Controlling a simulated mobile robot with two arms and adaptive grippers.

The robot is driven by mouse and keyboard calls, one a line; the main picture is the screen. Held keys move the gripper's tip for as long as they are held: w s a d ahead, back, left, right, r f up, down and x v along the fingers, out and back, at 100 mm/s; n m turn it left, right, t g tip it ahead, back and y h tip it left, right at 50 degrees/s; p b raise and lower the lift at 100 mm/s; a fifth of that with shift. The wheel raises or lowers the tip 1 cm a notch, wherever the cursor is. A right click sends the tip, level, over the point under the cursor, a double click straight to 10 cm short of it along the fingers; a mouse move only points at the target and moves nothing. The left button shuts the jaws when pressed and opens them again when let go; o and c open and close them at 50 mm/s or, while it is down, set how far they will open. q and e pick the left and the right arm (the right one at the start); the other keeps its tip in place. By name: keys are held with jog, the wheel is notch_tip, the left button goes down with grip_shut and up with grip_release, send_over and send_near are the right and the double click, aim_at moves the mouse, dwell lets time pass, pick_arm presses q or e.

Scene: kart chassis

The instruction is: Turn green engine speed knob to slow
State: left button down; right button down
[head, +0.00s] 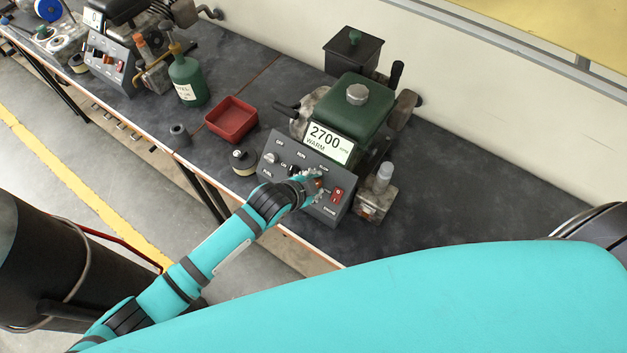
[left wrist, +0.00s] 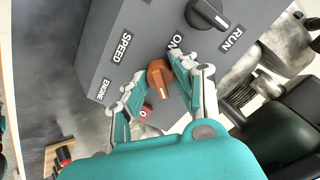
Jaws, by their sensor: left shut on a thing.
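The green engine (head: 362,108) stands on the bench behind a grey control panel (head: 283,150). Its display (head: 330,142) reads 2700 and WARM. My left gripper (head: 315,185) is at the right part of the panel. The SPEED label is to the left of this knob. The fingers hide part of the panel, and I cannot read which setting the knob points to. My right gripper is not in view.
A red tray (head: 231,119), a green bottle (head: 188,82) and a second engine's panel (head: 107,62) stand to the left. The bench (head: 470,190) is bare to the right.

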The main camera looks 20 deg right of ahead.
pick_arm(q)
jog(key=n+p, duration=0.1)
jog(key=n, duration=0.3)
jog(key=shift+r+n+p, duration=0.1)
jog(key=shift+n+p, duration=0.2)
jog(key=shift+p, duration=0.1)
jog(key=shift+n+p, duration=0.6)
jog(key=shift+n, duration=1)
jog(key=shift+w+n, duration=0.1)
jog(key=shift+n, duration=0.2)
jog(key=c, duration=1)
grip_release()
jog(key=shift+c, duration=0.2)
jog(key=v, duration=1.2)
